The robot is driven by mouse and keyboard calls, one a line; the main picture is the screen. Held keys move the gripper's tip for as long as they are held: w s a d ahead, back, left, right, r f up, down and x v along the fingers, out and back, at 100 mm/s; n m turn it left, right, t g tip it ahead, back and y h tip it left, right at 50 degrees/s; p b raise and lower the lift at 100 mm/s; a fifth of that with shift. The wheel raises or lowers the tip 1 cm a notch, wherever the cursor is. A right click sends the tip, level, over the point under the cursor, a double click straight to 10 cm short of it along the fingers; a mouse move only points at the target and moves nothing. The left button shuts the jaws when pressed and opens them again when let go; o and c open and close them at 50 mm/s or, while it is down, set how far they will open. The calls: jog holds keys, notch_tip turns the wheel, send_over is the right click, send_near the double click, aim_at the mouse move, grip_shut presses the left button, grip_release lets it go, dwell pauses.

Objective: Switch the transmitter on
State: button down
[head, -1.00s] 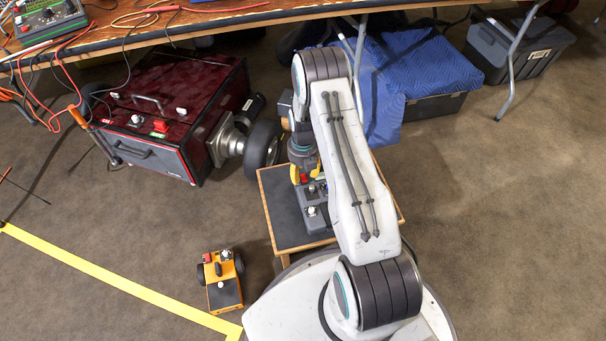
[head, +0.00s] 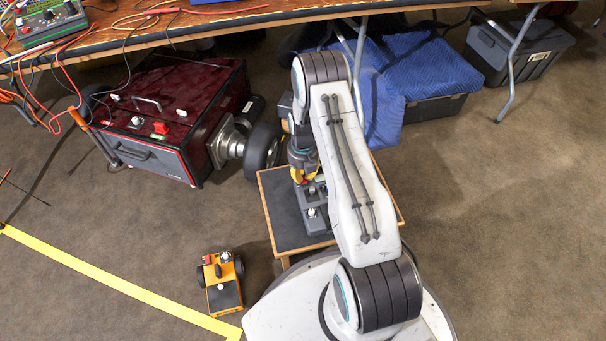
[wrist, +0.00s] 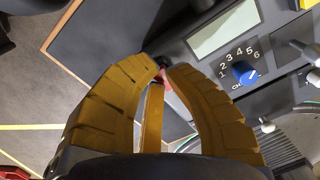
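The transmitter is a dark grey box (wrist: 205,28) on the small table. In the wrist view it shows a pale screen (wrist: 222,28) and a blue knob (wrist: 244,73) ringed by numbers. In the head view its lower end (head: 314,218) shows with a white knob, and my arm hides part of it. My gripper (wrist: 164,70) has yellow fingers whose tips are close together at the transmitter's edge. A red part (wrist: 166,82) shows between and behind the tips, mostly hidden. I cannot tell whether the tips touch it. The gripper also shows in the head view (head: 301,180), low over the transmitter.
The small table (head: 276,215) has a dark top and wooden rim. A dark red machine (head: 165,115) with a wheel (head: 263,147) stands at its upper left. A small orange cart (head: 222,285) sits on the floor. Open floor lies to the right.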

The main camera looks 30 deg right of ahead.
aim_at(303, 177)
jog(key=c, duration=1.2)
grip_release()
notch_tip(303, 177, up, 12)
jog(key=shift+f, duration=0.1)
dwell(0.4)
